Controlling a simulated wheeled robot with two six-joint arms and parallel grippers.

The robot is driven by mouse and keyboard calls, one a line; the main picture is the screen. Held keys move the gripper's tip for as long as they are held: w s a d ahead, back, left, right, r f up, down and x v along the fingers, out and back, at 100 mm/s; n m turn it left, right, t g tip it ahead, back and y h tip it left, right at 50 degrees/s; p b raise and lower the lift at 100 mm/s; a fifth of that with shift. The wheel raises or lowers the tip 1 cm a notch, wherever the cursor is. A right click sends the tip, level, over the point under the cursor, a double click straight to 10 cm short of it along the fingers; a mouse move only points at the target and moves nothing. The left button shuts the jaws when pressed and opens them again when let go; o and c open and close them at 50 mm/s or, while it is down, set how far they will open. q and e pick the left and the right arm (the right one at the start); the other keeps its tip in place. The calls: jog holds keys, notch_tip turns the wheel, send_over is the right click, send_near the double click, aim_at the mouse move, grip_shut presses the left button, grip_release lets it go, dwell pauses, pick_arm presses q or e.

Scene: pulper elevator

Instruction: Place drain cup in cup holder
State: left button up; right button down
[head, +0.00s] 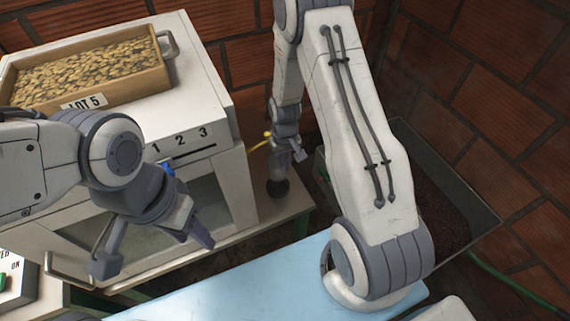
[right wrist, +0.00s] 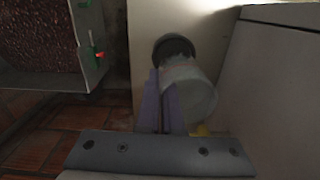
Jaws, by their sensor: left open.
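The drain cup (right wrist: 201,97) is a pale, translucent cup in the right wrist view. Its far end is at a dark round holder (right wrist: 172,46); I cannot tell whether it is seated there or just in front of it. My right gripper (right wrist: 164,82) has its two fingers close together over the cup's left side; whether they clamp its wall is unclear. In the head view my right gripper (head: 291,155) is at the back, just above the dark holder (head: 278,188). My left gripper (head: 152,248) is open and empty in front of the white cabinet.
The white cabinet (head: 215,165) stands close left of the holder, with a LOT 5 tray (head: 125,80) of beans on top. A dark metal bin (head: 470,205) is at right. Brick walls close off the back.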

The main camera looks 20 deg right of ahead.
jog(key=shift+f+b, duration=2.6)
jog(key=shift+f, duration=0.7)
jog(key=shift+f+b, duration=0.3)
jog(key=shift+f, duration=0.1)
